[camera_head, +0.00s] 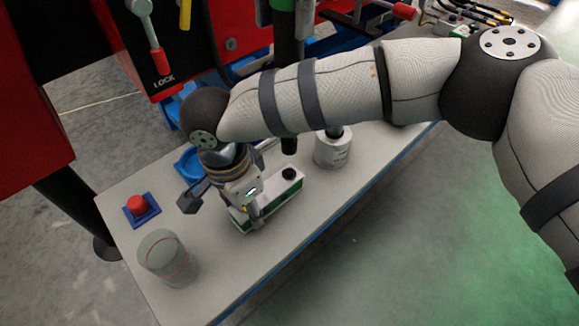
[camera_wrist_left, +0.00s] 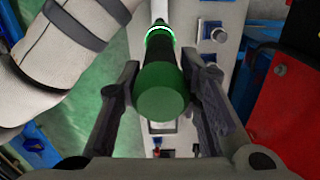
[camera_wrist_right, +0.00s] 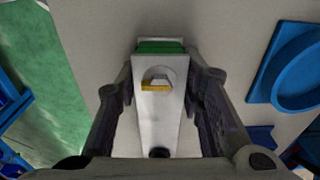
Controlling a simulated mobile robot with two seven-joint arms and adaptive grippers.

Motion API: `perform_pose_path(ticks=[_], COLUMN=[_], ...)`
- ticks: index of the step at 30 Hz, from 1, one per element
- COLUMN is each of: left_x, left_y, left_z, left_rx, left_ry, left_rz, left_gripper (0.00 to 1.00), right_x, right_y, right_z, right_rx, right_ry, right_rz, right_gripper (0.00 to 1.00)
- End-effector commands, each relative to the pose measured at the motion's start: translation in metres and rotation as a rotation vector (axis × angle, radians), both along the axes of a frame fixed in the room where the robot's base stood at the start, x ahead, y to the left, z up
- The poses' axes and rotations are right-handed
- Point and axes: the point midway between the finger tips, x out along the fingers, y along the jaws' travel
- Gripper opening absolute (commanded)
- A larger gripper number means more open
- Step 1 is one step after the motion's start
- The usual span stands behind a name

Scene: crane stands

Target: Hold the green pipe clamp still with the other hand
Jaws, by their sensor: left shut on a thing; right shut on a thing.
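The green pipe clamp, as I take it, is a white block with green ends (camera_head: 285,188) on the table. In the right wrist view, this clamp (camera_wrist_right: 152,112) lies between my right fingers, with a yellow part on top and a dark knob at its near end. My right gripper (camera_head: 240,200) is shut on it, and the arm hides part of it. My left gripper (camera_head: 285,18) is at the top centre, shut on an upright green-handled tool (camera_wrist_left: 162,88). The tool has a glowing green ring, and its dark lower part (camera_head: 288,75) hangs above the clamp.
A red button on a blue base (camera_head: 138,205) and a grey cylinder (camera_head: 168,257) stand at the table's left end. A white cylinder (camera_head: 332,150) stands right of the clamp. The red machine (camera_head: 225,35) borders the back. Bare table (camera_head: 255,262) shows in front.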

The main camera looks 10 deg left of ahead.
Motion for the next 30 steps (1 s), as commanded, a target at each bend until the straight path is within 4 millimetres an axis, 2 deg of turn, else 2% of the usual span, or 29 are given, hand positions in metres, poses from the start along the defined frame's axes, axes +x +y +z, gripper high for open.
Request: perform_pose_path(ticks=[5, 18, 30], left_x=[0.0, 0.0, 0.001], left_y=[0.0, 0.001, 0.0], left_z=[-0.005, -0.042, -0.046], left_rx=[-0.002, 0.0, -0.001], left_ry=[-0.004, -0.002, -0.003], left_rz=[-0.034, -0.213, -0.23], left_gripper=[0.0, 0.0, 0.0], right_x=[0.0, 0.001, 0.001], right_y=[0.0, 0.0, 0.0], right_z=[0.001, 0.001, 0.001], right_rx=[-0.001, -0.001, 0.0], right_ry=[-0.003, -0.003, -0.004], right_rz=[-0.001, -0.001, 0.0], right_gripper=[0.0, 0.0, 0.0])
